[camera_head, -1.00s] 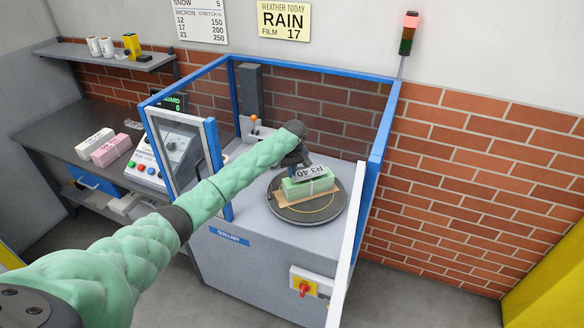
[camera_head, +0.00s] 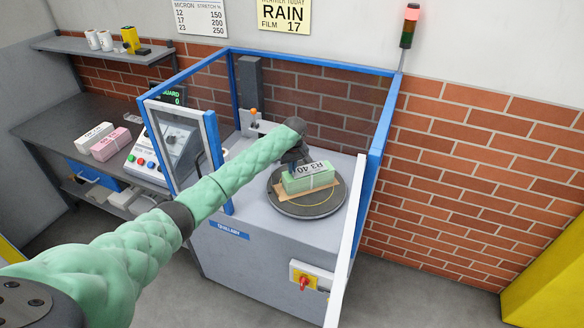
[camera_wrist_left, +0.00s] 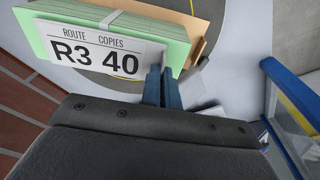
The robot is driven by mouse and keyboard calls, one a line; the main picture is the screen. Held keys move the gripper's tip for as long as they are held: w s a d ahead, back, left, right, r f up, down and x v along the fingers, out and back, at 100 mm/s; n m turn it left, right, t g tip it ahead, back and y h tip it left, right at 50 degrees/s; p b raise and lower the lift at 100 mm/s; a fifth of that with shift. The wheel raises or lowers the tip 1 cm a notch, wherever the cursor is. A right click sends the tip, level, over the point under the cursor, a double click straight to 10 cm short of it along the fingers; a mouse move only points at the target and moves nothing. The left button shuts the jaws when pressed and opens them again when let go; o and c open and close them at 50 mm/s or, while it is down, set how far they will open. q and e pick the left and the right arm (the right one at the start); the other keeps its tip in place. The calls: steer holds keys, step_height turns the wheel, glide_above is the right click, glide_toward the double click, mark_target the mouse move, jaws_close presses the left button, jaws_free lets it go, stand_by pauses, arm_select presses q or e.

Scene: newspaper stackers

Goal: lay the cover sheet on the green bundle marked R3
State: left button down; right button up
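The green bundle (camera_head: 312,185) lies on a round dark turntable (camera_head: 327,207) inside the blue-framed machine. It has a pale strap, and a white label reading "R3 40" (camera_head: 313,168) shows at it. In the left wrist view the label (camera_wrist_left: 95,55) is large, with the green bundle's edge (camera_wrist_left: 165,17) behind it. My left gripper (camera_head: 296,158) is over the bundle. Its two blue fingers (camera_wrist_left: 164,72) are close together at the label's right edge. I cannot tell whether they pinch anything. No separate cover sheet can be made out. My right gripper is out of view.
A brown sheet (camera_head: 290,194) sticks out under the bundle. The blue frame (camera_head: 375,130) and white post (camera_head: 349,245) stand around the turntable. A white bundle (camera_head: 94,135) and pink bundle (camera_head: 110,144) lie on the bench at the left. A control panel (camera_head: 150,158) stands between.

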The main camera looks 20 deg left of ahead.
arm_select(q)
steer(key=c, duration=2.1)
jaws_free()
steer(key=shift+f, duration=0.3)
steer(key=o, duration=0.5)
